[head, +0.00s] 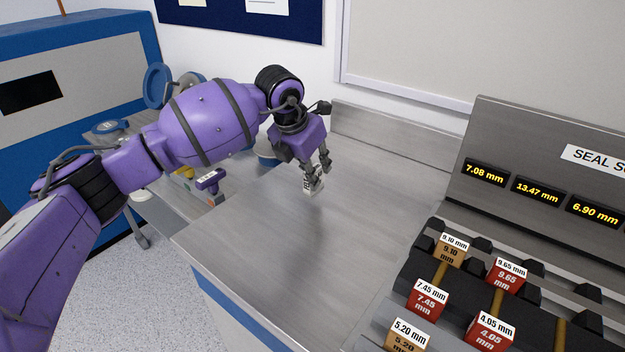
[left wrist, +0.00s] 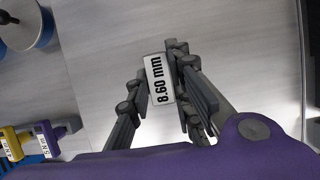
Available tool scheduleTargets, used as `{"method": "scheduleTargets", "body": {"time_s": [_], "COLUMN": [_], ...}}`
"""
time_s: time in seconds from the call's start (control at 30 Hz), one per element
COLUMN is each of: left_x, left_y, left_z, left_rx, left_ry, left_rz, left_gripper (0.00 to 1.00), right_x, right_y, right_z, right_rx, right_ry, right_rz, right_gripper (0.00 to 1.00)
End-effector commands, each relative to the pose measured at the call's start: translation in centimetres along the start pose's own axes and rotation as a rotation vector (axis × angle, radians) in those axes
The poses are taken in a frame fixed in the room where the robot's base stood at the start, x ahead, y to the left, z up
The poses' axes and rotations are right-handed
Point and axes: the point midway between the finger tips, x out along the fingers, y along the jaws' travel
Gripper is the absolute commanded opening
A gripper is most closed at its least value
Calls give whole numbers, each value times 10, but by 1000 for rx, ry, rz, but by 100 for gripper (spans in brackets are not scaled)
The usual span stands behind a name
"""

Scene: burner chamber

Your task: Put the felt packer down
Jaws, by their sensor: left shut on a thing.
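The felt packer (head: 313,187) appears to be the small pale block in my left gripper. In the left wrist view the block (left wrist: 160,80) shows the label "8.60 mm" on its top. My left gripper (head: 316,175) is shut on it, with one finger on each side; it also shows in the left wrist view (left wrist: 159,88). The block is over the bare steel bench top (head: 290,245), low and close to it. I cannot tell whether it touches the surface. My right gripper is not in view.
A dark rack (head: 395,322) at the lower right holds several red and brown blocks with mm labels. Behind it a steel panel (head: 520,150) carries yellow readouts. A purple-handled item (head: 210,180) stands left of the bench top. Bench space in front of my gripper is clear.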

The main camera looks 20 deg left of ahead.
Motion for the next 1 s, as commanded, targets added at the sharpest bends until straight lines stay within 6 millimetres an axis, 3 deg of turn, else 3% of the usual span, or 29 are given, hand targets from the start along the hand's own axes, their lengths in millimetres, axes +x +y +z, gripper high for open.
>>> {"method": "scheduleTargets", "body": {"time_s": [0.2,0.57,0.6,0.73,1.0], "left_x": [28,32,32,32,31], "left_y": [0,0,0,0,0], "left_z": [-12,-14,-14,-14,-13], "left_rx": [0,0,0,0,0], "left_ry": [1,1,1,1,0], "left_rz": [-1,0,0,0,0], "left_gripper": [0,0,21,38,39], "right_x": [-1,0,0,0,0], "right_y": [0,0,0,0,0], "right_z": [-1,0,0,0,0], "right_rx": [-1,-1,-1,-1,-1], "right_ry": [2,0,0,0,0], "right_rz": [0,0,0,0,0], "right_gripper": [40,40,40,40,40]}}
